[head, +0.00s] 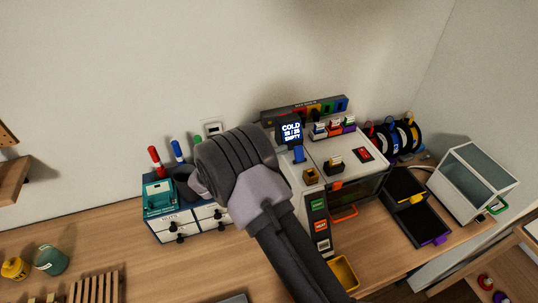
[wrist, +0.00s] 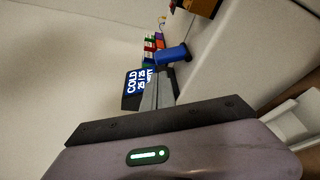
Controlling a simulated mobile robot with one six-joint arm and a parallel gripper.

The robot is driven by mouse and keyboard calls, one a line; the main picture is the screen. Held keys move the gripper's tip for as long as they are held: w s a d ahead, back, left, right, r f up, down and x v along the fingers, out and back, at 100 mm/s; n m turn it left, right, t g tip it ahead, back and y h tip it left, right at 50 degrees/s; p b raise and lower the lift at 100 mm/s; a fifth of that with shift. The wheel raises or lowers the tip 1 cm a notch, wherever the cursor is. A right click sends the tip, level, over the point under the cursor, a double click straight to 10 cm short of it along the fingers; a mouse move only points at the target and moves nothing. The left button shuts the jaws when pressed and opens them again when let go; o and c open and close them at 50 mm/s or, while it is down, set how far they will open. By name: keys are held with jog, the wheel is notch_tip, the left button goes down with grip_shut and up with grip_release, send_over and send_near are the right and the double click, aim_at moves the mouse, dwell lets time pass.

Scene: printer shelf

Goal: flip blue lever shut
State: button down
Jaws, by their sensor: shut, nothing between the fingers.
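The blue lever (head: 299,154) stands upright on top of the white printer (head: 323,158), just below its small display. In the wrist view the blue lever (wrist: 172,54) shows as a blue grip on a dark base, beyond my fingers. My gripper (wrist: 163,80) is shut and empty, its narrow grey fingers pointing toward the lever's base. I cannot tell from this view whether they touch it. In the head view my wrist and forearm cover the area left of the printer and hide the fingers.
The black display (head: 290,132) reads "COLD" and "EMPTY" and stands close behind the lever. Small coloured cartridges (head: 334,127) and a brown block (head: 311,176) sit on the printer top. A drawer unit with markers (head: 174,205) is left; black trays (head: 413,206) are right.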

aim_at(294, 148)
jog(key=shift+x, duration=1.45)
jog(key=shift+s+m+b, duration=0.15)
jog(key=shift+m+b, duration=0.15)
jog(key=shift+b, duration=0.4)
jog(key=s+m+t+b, duration=0.1)
jog(key=m+b, duration=0.1)
jog(key=b, duration=0.2)
jog(key=shift+d, duration=0.1)
jog(key=m+b, duration=0.1)
jog(key=b, duration=0.1)
jog(key=m+h+b, duration=0.1)
jog(key=b, duration=0.1)
jog(key=shift+s+d+r, duration=0.15)
jog(key=shift+s+r, duration=0.1)
jog(key=shift+s, duration=0.1)
jog(key=shift+s+r+m, duration=0.1)
jog(key=shift+r+m, duration=0.15)
jog(key=shift+m, duration=0.05)
jog(key=shift+r, duration=0.15)
